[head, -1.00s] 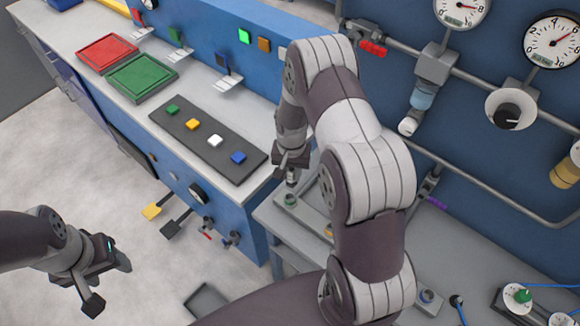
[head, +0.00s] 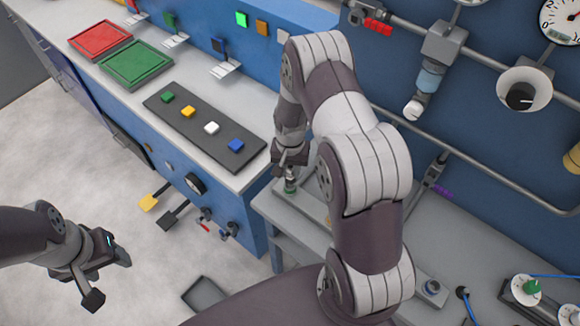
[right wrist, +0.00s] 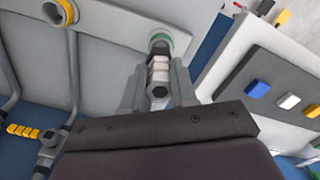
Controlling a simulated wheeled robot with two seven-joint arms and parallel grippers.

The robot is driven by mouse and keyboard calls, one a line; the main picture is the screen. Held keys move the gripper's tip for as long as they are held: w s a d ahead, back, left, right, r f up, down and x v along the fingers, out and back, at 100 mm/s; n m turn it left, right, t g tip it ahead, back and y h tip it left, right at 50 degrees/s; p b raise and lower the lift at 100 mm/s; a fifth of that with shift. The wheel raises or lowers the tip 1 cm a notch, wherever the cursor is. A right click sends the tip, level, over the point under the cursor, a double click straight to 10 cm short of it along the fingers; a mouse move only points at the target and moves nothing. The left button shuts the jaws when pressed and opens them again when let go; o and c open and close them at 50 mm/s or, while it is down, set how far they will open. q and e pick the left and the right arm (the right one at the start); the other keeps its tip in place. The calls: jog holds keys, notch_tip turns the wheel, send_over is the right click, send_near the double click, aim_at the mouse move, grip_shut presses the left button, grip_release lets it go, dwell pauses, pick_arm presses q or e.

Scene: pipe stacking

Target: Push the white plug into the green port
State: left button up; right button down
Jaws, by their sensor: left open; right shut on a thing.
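My right gripper (head: 290,165) is shut on the white plug (right wrist: 159,72) and sits just above the green port (head: 290,187) on the grey bench. In the right wrist view the plug is pale and ribbed, between the two fingers. Its dark front end lines up with the green-ringed port (right wrist: 178,42) and overlaps it. I cannot tell how deep the plug's tip is in the port. My left gripper (head: 108,278) is open and empty over the floor at the lower left, far from the port.
A yellow-ringed port (right wrist: 60,12) is on the same panel. A dark strip with coloured blocks (head: 205,128), a green tray (head: 136,63) and a red tray (head: 100,39) lie on the counter to the left. Pipes and gauges line the blue wall at the right.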

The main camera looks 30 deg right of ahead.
aim_at(290, 175)
jog(key=shift+w, duration=0.1)
jog(key=shift+f, duration=0.2)
jog(key=shift+f+b, duration=0.45)
jog(key=shift+b, duration=0.05)
dwell(0.4)
jog(key=shift+f+b, duration=0.7)
jog(key=shift+f, duration=0.35)
dwell(0.5)
jog(key=shift+r, duration=0.1)
jog(key=c, duration=0.8)
grip_release()
